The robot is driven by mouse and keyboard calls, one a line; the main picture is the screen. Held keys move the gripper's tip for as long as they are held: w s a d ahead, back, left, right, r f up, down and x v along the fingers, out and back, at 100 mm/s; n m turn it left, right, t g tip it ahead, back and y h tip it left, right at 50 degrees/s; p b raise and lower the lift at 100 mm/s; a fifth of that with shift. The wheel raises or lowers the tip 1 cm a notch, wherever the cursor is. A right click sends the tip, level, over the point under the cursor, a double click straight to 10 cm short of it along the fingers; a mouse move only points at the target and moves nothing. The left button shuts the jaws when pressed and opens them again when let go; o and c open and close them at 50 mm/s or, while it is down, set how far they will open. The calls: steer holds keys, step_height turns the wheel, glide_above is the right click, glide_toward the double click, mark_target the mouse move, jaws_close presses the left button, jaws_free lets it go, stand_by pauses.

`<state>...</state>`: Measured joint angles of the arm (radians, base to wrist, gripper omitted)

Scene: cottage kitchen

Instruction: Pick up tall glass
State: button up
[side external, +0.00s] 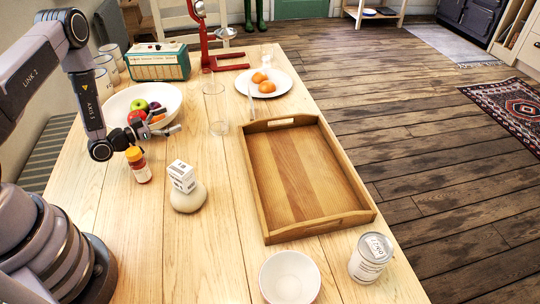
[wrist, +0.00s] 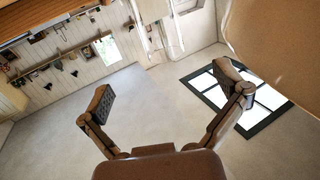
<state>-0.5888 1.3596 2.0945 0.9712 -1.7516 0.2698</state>
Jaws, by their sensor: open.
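A clear, faint tall glass (side external: 217,110) stands on the wooden table in the side external view, left of the tray. Its see-through wall makes its outline hard to follow. My gripper (side external: 170,121) is to the left of the glass, with a gap between them in the picture. It shows in front of the fruit bowl and points right. In the wrist view my gripper (wrist: 168,93) has its two fingers spread wide, with nothing between them.
A white fruit bowl (side external: 113,110), an orange-capped bottle (side external: 138,165) and a carton on a stone (side external: 186,199) stand near my arm. A wooden tray (side external: 300,178) lies right.

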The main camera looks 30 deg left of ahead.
mark_target(206, 104)
steer(key=x, duration=1.3)
steer(key=shift+w+d+f, duration=0.1)
steer(key=shift+w+d, duration=0.05)
steer(key=shift+w, duration=0.2)
steer(key=c, duration=1.2)
steer(key=shift+c, duration=0.6)
